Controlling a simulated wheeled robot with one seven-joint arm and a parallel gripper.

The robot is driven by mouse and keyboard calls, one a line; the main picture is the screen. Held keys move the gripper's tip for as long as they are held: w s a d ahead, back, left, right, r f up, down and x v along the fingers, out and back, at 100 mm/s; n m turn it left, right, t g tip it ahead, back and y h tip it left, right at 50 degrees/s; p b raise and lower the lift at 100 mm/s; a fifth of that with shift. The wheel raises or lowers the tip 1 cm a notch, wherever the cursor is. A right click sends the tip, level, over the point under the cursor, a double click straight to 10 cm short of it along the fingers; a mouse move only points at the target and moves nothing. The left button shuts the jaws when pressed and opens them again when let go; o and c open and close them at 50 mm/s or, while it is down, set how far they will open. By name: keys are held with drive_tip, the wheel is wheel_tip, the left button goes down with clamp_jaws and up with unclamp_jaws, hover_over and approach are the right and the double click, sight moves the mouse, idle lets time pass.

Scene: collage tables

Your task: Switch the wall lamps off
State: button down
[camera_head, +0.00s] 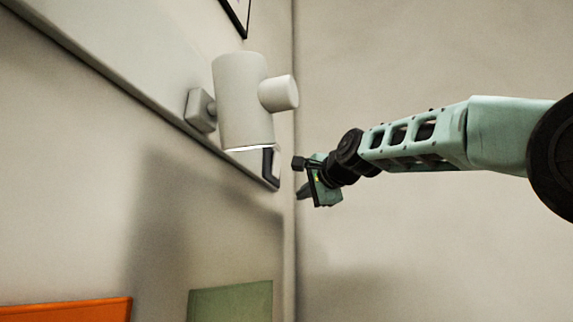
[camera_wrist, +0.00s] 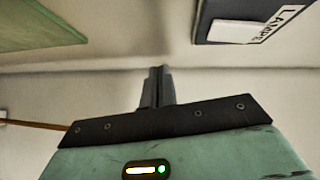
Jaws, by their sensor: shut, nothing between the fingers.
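A white cylindrical wall lamp (camera_head: 243,100) with a round side knob is mounted on the left wall in the head view. Its lower rim glows, so it is lit. In the wrist view, a dark plate (camera_wrist: 212,28) at the upper right bears a white rocker switch (camera_wrist: 233,32) and a label (camera_wrist: 280,24) that seems to read "LAMPS", partly cut off. My gripper (camera_wrist: 160,72) is shut and empty, its fingertips apart from the plate, which lies to their upper right. In the head view my gripper (camera_head: 303,192) is near the wall corner, right of and below the lamp.
A green panel (camera_head: 230,302) and an orange panel (camera_head: 65,311) are on the left wall below. A dark handle-shaped piece (camera_head: 271,168) shows behind the lamp's lower right. A green panel (camera_wrist: 35,25) is at the wrist view's upper left. The right wall is bare.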

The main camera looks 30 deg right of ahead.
drive_tip(key=s+d+r+m+t, duration=0.1)
drive_tip(key=s+r, duration=0.4)
drive_tip(key=r, duration=0.6)
drive_tip(key=shift+m+t+h, duration=0.3)
drive_tip(key=shift+m+t, duration=0.3)
drive_tip(key=shift+m, duration=0.3)
drive_tip(key=p, duration=0.5)
approach(280, 160)
drive_tip(key=w+d, duration=0.3)
drive_tip(key=shift+w+a+r+p, duration=0.25)
drive_tip(key=shift+w+a+p, duration=0.85)
drive_tip(key=shift+w+p, duration=0.2)
